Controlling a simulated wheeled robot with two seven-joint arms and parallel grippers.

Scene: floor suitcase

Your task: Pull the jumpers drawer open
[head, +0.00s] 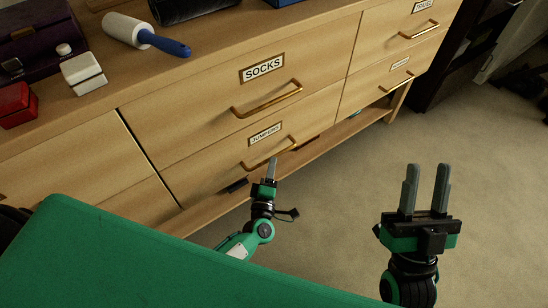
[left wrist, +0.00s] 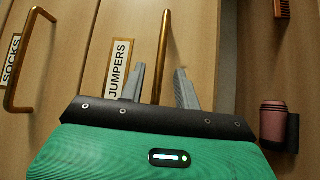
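The jumpers drawer (head: 215,165) is the lower wooden drawer under the socks drawer (head: 215,105); its front looks flush and shut. It bears a JUMPERS label (head: 265,133) and a brass bar handle (head: 270,156). My left gripper (head: 271,166) is at this handle, near its middle in the head view. In the left wrist view the handle (left wrist: 164,45) runs between the two spread fingers, with a gap on each side; I cannot tell how deep it sits. My right gripper (head: 427,178) is open and empty above the carpet, away from the dresser.
A low shelf (head: 330,140) runs beneath the drawers. Carpet (head: 340,215) lies free in front. My green body panel fills the lower left.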

